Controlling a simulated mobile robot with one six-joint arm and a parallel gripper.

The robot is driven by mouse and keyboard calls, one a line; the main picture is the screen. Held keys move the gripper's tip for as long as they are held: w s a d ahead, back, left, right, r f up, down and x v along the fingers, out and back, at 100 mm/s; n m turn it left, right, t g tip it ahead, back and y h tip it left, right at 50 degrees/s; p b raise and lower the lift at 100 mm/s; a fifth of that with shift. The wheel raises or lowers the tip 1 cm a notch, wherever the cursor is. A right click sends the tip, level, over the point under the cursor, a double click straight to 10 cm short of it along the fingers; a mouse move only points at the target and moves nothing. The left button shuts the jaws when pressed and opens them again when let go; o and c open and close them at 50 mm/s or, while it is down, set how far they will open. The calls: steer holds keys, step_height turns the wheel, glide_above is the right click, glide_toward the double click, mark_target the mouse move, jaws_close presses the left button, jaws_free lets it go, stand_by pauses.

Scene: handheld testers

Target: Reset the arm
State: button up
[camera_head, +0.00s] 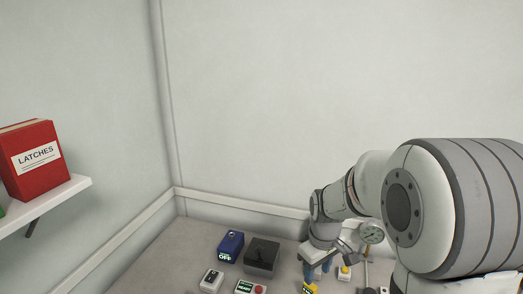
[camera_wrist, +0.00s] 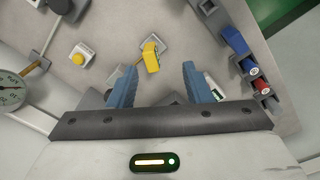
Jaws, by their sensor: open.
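My gripper (camera_wrist: 157,85) is in the wrist view with its two blue fingers wide apart and nothing between them. A yellow device (camera_wrist: 151,56) on a small pale base lies beyond the fingertips. In the head view my gripper (camera_head: 317,271) hangs low over the bench, at the lower right of middle. The yellow device (camera_head: 309,288) shows just below it at the picture's bottom edge. My arm's large links fill the right side of the head view and hide part of the bench.
The bench (camera_head: 190,236) holds a blue box marked OFF (camera_head: 230,246), a black box (camera_head: 262,256), a white tester (camera_head: 211,280) and a yellow button (camera_head: 344,271). A round gauge (camera_head: 371,233) stands near my arm. A red LATCHES binder (camera_head: 36,160) sits on a white shelf (camera_head: 62,196) at left.

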steer(key=s+r+m+t, duration=0.1)
steer(key=s+r+m, duration=0.2)
steer(key=s, duration=0.5)
steer(key=s+r+m+t, duration=0.1)
steer(key=s+r+m, duration=0.2)
steer(key=s, duration=0.6)
step_height(320, 180, up, 3)
steer(key=shift+f+m+p, duration=0.2)
steer(key=shift+m+p, duration=0.1)
steer(key=shift+p, duration=0.05)
